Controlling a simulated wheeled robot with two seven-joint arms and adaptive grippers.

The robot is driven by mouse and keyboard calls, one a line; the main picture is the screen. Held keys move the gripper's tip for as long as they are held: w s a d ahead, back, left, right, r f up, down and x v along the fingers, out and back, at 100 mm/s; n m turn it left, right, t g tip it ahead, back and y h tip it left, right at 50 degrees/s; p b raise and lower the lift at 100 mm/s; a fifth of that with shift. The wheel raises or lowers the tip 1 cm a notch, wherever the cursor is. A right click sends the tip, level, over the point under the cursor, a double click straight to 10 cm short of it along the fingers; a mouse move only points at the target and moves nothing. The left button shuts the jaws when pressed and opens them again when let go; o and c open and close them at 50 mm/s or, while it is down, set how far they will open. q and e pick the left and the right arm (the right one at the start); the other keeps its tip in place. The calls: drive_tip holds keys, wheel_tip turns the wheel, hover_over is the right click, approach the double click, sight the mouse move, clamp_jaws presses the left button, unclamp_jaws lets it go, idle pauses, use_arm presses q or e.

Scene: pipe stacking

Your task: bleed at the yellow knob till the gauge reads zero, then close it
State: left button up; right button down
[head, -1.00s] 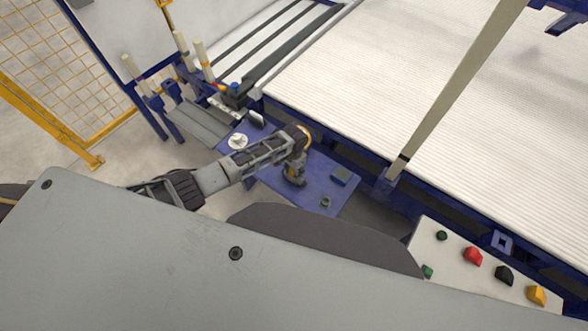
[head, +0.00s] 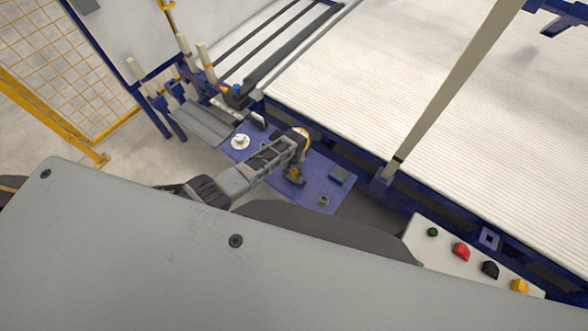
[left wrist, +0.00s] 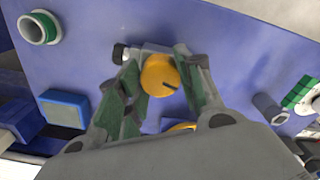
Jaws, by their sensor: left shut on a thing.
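The yellow knob (left wrist: 160,74) has a dark line across its face and sits at the blue panel (left wrist: 215,40) in the left wrist view. My left gripper (left wrist: 160,66) has its two green-padded fingers on either side of the knob and is shut on it. In the head view my left gripper (head: 295,174) is small and reaches down to the blue panel, and the knob is hard to make out there. A second yellow part (left wrist: 182,127) is partly hidden behind my gripper. I cannot make out a gauge reading. My right gripper is not in view.
A blue block (left wrist: 63,109) and a green-rimmed ring (left wrist: 39,28) are on the panel. A white round part (head: 240,141) is at the panel's far left. A control box (head: 450,262) with coloured knobs stands lower right, and a white ribbed bed (head: 440,90) lies behind.

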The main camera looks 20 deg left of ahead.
sight(294, 171)
use_arm(q)
drive_tip(key=shift+d+r+n, duration=0.1)
drive_tip(key=shift+n, duration=0.4)
drive_tip(key=shift+n+p, duration=0.45)
drive_tip(key=shift+n, duration=0.75)
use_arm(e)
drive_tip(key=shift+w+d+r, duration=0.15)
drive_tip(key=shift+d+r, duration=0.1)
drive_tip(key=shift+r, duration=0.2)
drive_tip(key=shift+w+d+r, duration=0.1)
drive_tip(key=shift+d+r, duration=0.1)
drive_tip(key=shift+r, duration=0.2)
use_arm(q)
drive_tip(key=o, duration=1)
drive_tip(key=shift+o, duration=0.2)
drive_tip(key=shift+r, duration=0.15)
wheel_tip(294, 171, up, 12)
drive_tip(key=shift+f, duration=0.25)
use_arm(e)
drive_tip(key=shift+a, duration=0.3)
